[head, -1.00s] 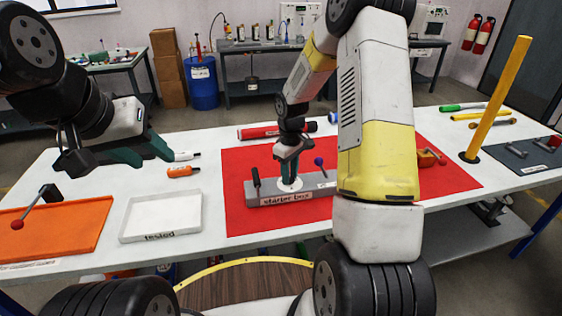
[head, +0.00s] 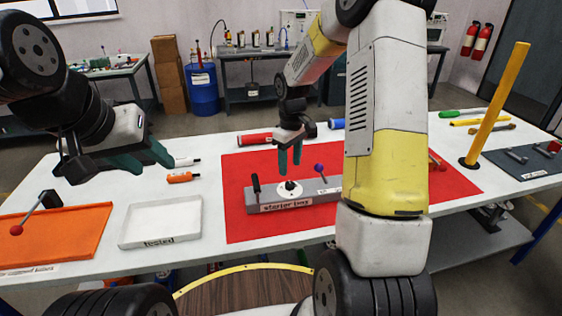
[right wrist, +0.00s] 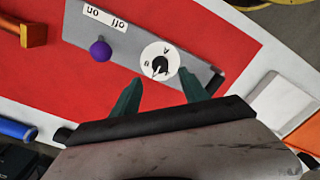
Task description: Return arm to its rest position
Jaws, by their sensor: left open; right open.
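My right gripper (head: 290,160) is open and empty, above and behind the grey starter box (head: 270,204) on the red mat (head: 238,180). The box carries a white dial with a black knob (head: 290,187), a purple-headed switch (head: 318,168) and a black lever (head: 256,184). In the right wrist view, the dial knob (right wrist: 160,66) shows between and beyond the two green fingertips (right wrist: 160,95), apart from them. The purple switch (right wrist: 100,50) stands near the on/off label. My left gripper (head: 150,160) is open and empty above the table's left part.
The white "tested" tray (head: 160,218) and orange tray (head: 60,240) lie at left. A red cylinder (head: 254,139) lies behind the mat. A tall yellow post (head: 498,105) stands at right. My right arm hides part of the mat.

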